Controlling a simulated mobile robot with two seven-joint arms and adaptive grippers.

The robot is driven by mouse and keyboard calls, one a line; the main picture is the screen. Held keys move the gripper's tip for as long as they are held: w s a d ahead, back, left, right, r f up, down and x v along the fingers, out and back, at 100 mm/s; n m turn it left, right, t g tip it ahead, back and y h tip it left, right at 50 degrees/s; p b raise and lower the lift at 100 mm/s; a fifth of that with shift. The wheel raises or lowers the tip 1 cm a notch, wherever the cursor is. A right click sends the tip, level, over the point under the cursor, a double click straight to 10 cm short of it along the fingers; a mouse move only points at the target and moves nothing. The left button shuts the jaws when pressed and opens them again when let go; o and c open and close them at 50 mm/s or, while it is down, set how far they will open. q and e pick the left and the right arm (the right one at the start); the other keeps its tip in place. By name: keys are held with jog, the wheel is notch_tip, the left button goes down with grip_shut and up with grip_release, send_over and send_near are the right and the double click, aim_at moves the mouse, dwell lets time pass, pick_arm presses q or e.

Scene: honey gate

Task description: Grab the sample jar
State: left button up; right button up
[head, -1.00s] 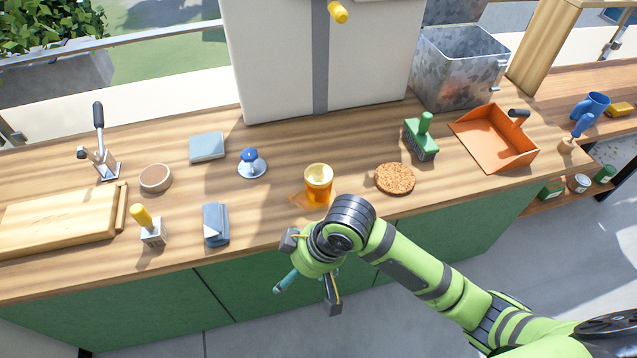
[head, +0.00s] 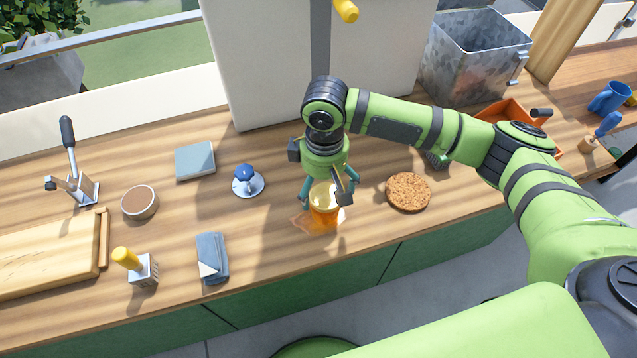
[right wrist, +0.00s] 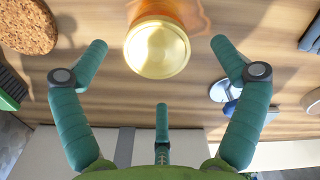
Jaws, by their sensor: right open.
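The sample jar (head: 324,204) is an amber jar with a pale yellow lid, upright on the wooden counter (head: 180,240). In the right wrist view its lid (right wrist: 157,49) shows at the top centre. My right gripper (head: 324,200) is above and around the jar in the head view, fingers pointing down. In the right wrist view its teal fingers (right wrist: 158,48) are spread wide, one on each side of the lid, with a gap to it; a third finger is below the lid in the picture. Nothing is held. My left gripper is not in view.
A round cork mat (head: 408,191) lies right of the jar. A blue-knobbed metal piece (head: 247,181) and a folded grey-blue cloth (head: 212,258) lie to its left. A tall white box (head: 270,70) and a metal bin (head: 470,65) stand behind.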

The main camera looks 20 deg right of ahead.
aim_at(327, 197)
jog(key=shift+w+f, duration=0.2)
jog(key=shift+f, duration=0.15)
jog(key=f, duration=0.1)
jog(key=s+f+p, duration=0.1)
jog(key=f+p, duration=0.1)
jog(key=shift+s+d+f, duration=0.2)
jog(key=shift+d+f, duration=0.05)
jog(key=shift+f, duration=0.05)
notch_tip(327, 197, down, 2)
jog(key=shift+w+f, duration=0.1)
jog(key=shift+w, duration=0.05)
jog(key=shift+w+f, duration=0.1)
jog(key=shift+f, duration=0.15)
jog(key=shift+a, duration=0.1)
jog(key=c, duration=1.6)
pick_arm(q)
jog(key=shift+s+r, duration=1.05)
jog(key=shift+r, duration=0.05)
pick_arm(e)
jog(key=shift+c, duration=0.2)
